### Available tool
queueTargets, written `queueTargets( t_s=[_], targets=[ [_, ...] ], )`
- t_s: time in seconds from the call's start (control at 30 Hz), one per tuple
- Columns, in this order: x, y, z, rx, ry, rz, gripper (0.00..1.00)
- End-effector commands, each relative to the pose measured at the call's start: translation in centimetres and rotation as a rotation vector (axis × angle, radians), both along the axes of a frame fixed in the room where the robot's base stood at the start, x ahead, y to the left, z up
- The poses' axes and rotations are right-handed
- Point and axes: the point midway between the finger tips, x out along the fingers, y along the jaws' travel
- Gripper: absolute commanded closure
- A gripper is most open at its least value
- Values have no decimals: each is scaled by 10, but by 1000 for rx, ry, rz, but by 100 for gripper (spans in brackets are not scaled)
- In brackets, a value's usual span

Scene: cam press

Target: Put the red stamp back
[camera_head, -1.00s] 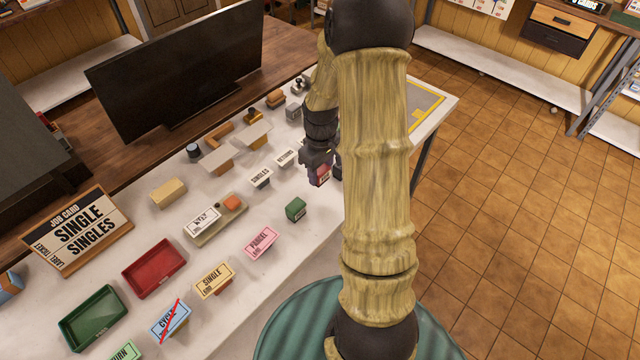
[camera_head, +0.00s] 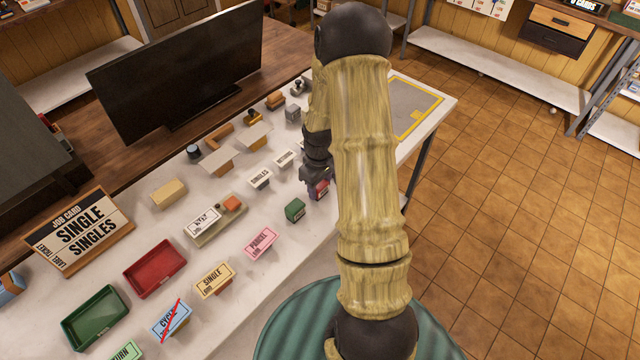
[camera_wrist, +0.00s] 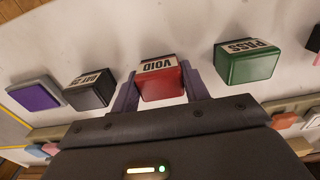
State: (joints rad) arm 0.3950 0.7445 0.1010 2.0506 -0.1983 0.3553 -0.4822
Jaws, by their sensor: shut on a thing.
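The red stamp (camera_head: 319,192), labelled VOID, is between the fingers of my gripper (camera_head: 316,180). The wrist view shows the red stamp (camera_wrist: 161,86) with one finger of my gripper (camera_wrist: 160,75) along each side. My gripper is shut on it. The stamp is low at the white table top, upright as far as I can see. I cannot tell whether its base touches the table. In the wrist view it lies in a row between the green PASS stamp (camera_wrist: 250,65) and a black stamp (camera_wrist: 90,90).
A purple pad (camera_wrist: 36,96) lies beyond the black stamp. The green stamp (camera_head: 295,209) is close beside my gripper in the head view. A red tray (camera_head: 155,268), a green tray (camera_head: 95,318) and several label cards stand further left on the table. A dark monitor (camera_head: 180,75) stands behind.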

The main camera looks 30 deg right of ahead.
Motion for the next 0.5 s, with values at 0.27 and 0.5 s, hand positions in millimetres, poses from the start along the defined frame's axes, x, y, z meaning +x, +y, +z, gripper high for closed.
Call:
queueTargets(
  t_s=[0.27, 0.5],
  targets=[
    [0, 0, -3, 0, 0, 1, 35],
    [0, 1, -2, 0, 0, 1, 33]
  ],
)
